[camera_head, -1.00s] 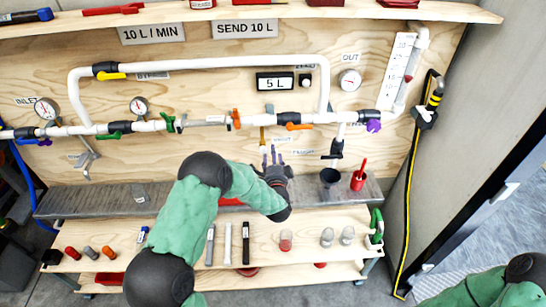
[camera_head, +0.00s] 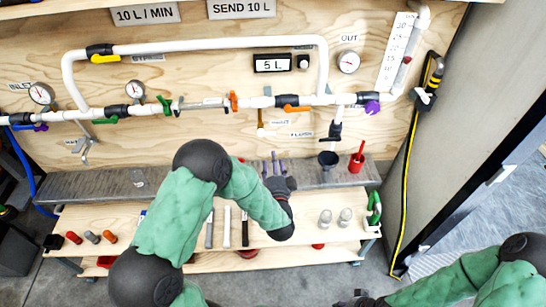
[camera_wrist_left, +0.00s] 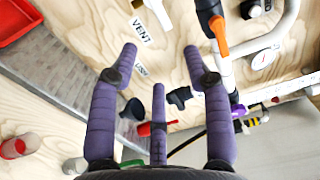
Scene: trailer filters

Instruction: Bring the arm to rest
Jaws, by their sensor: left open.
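My left arm comes in from the left in the head view. Its gripper (camera_head: 273,162) is open and empty, with its purple fingers pointing at the wooden panel (camera_head: 215,140) above the grey ledge (camera_head: 100,184). In the left wrist view the three fingers (camera_wrist_left: 160,75) are spread with nothing between them. My right arm (camera_head: 450,278) enters at the bottom right. A dark part at its end (camera_head: 362,299) shows at the bottom edge, too cut off to read its jaws.
White pipes (camera_head: 200,47) with coloured valves and gauges run across the panel. The lower bench (camera_head: 120,222) holds filters and tools. A yellow-black hose (camera_head: 408,180) hangs at right.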

